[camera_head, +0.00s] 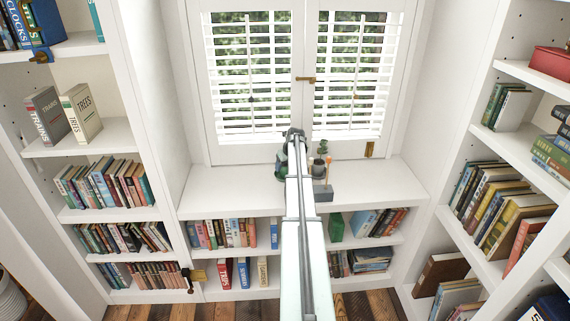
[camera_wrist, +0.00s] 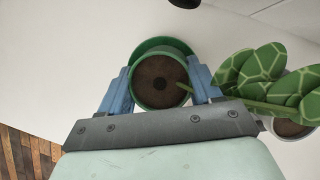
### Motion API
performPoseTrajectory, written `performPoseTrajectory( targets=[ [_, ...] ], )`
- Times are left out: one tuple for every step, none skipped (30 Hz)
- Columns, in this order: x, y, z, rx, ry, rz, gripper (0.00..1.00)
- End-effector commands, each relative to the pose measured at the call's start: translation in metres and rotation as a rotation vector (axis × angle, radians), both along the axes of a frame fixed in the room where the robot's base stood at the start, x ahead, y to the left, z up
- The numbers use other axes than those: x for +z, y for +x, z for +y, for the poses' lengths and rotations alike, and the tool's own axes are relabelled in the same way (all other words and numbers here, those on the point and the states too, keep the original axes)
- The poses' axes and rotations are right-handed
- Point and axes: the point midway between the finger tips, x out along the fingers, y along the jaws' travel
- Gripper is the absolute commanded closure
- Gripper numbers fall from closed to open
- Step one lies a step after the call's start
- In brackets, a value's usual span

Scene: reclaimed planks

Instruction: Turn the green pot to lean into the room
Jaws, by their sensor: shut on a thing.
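The green pot (camera_wrist: 163,43), filled with brown soil, sits between the two blue fingers of my gripper (camera_wrist: 161,80). The gripper is shut on it. A green stem with patterned leaves (camera_wrist: 250,72) leans to the right in the wrist view, away from the wooden floor, passing the right finger. In the head view, the pot (camera_head: 281,164) is partly hidden by my arm, which reaches over the white window ledge. I cannot tell whether the pot touches the ledge.
A second pot (camera_wrist: 288,128) is close at the right in the wrist view. Shuttered windows (camera_head: 250,70) are behind. The ledge (camera_head: 225,185) is clear at left.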

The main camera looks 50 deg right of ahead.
Motion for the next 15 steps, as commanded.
performPoseTrajectory(
  targets=[
    [0.0001, 0.0002, -0.0001, 0.0, 0.0, -0.001, 0.85],
    [-0.0001, 0.0001, 0.0, 0.0, 0.0, -0.001, 0.85],
    [0.0, 0.0002, -0.0001, 0.0, 0.0, -0.001, 0.85],
    [0.0001, 0.0002, -0.0001, 0.0, 0.0, -0.001, 0.85],
    [0.0001, 0.0002, -0.0001, 0.0, 0.0, -0.001, 0.85],
    [0.0001, 0.0002, -0.0001, 0.0, 0.0, -0.001, 0.85],
    [0.0001, 0.0002, -0.0001, 0.0, 0.0, -0.001, 0.85],
    [0.0001, 0.0002, -0.0001, 0.0, 0.0, -0.001, 0.34],
    [0.0001, 0.0002, -0.0001, 0.0, 0.0, -0.001, 0.3],
    [0.0, 0.0001, 0.0, 0.0, 0.0, -0.001, 0.27],
    [0.0, 0.0001, 0.0, 0.0, 0.0, -0.001, 0.24],
    [-0.0001, 0.0001, 0.0, 0.0, 0.0, -0.001, 0.2],
    [-0.0001, 0.0001, 0.0, 0.0, 0.0, 0.0, 0.17],
    [-0.0001, 0.0, 0.0, 0.0, 0.0, 0.0, 0.14],
    [-0.0001, 0.0, 0.0, 0.0, 0.0, 0.0, 0.11]
  ],
)
